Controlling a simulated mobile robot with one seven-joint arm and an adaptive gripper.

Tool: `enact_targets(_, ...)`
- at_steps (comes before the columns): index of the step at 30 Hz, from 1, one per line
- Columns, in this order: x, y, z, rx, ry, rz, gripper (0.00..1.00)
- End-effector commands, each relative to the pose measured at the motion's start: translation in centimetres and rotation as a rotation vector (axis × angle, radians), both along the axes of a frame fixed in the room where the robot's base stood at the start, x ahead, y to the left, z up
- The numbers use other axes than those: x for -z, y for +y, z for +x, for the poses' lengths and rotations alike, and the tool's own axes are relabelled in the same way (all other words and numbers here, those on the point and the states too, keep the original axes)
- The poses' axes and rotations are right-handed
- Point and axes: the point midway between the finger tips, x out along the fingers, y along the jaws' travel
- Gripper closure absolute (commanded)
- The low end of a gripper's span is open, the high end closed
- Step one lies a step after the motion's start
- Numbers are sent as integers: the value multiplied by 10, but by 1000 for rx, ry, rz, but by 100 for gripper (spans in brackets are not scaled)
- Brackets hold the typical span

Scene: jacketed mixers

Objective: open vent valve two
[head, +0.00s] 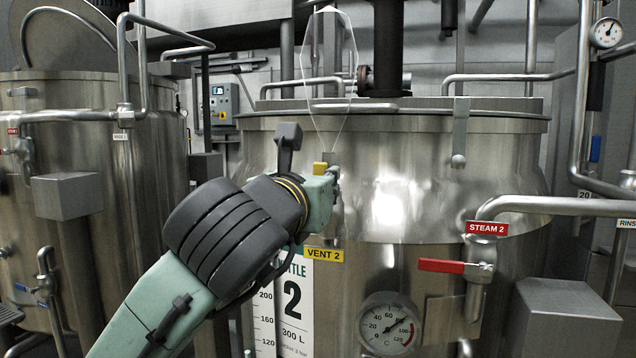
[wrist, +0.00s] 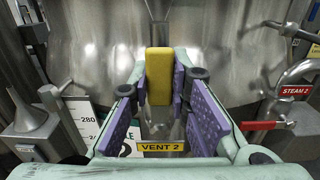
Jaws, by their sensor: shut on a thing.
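The yellow handle of vent valve two (wrist: 159,75) stands upright between the purple pads of my gripper (wrist: 160,92) in the wrist view. My gripper is shut on it. In the head view my gripper (head: 328,182) is at the front of the middle kettle, and only a small part of the yellow handle (head: 320,168) shows above it. The yellow VENT 2 label (head: 324,255) is below my gripper; it also shows in the wrist view (wrist: 163,148). The valve body and pipe behind the handle are mostly hidden by my gripper.
Kettle two (head: 400,190) fills the middle. To the right are the red steam valve handle (head: 442,266), a steam pipe (head: 550,206) and a temperature dial (head: 390,323). Another kettle (head: 90,180) with pipes stands at the left. A grey box (head: 565,318) is at lower right.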

Motion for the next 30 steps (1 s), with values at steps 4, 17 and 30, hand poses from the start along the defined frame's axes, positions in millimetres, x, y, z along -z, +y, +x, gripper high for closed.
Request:
enact_targets(4,0,-1,0,0,-1,6,100)
enact_targets(17,0,0,0,1,-1,3,62)
enact_targets(30,0,7,-18,-1,-3,2,62)
